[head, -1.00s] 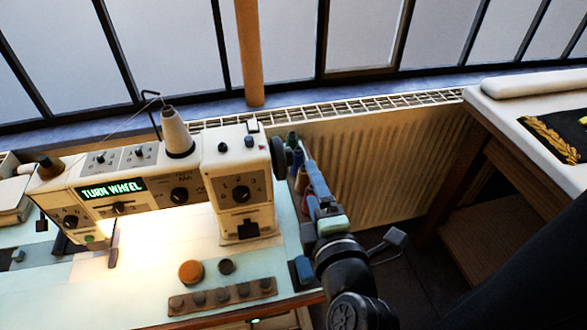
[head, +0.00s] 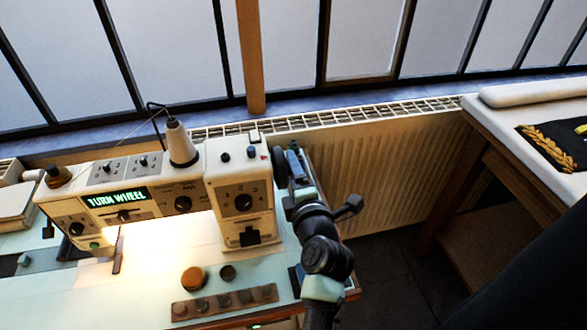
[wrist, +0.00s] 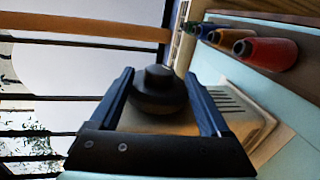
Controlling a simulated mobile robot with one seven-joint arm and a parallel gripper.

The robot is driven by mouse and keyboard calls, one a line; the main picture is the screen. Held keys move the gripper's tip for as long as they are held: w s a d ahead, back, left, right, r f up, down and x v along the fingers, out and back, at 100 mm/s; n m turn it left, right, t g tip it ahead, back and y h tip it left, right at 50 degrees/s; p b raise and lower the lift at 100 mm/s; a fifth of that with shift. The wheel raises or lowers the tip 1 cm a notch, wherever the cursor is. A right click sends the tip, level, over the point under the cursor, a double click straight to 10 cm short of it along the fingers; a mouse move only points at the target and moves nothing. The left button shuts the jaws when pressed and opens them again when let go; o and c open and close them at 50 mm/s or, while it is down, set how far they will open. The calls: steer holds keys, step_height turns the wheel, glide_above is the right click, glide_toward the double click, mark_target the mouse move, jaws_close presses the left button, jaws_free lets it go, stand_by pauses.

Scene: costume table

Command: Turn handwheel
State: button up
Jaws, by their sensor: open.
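The sewing machine (head: 243,180) stands on the pale table, its green display (head: 115,198) reading "TURN WHEEL". The black handwheel (head: 279,166) sits on the machine's right end. My gripper (head: 293,158) is at the wheel's right side, and the arm partly hides that area in the head view. In the wrist view the dark round handwheel (wrist: 158,99) with its raised hub lies between the two spread fingers of my gripper (wrist: 161,78). The jaws are open. Whether either finger touches the rim cannot be told.
A thread cone (head: 181,143) stands on the machine. A radiator (head: 390,170) is behind. A white-topped table (head: 535,140) stands right, with open floor between.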

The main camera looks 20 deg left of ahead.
steer(key=shift+w+a+f, duration=0.1)
steer(key=shift+w+a, duration=0.2)
steer(key=shift+w, duration=0.1)
jaws_close()
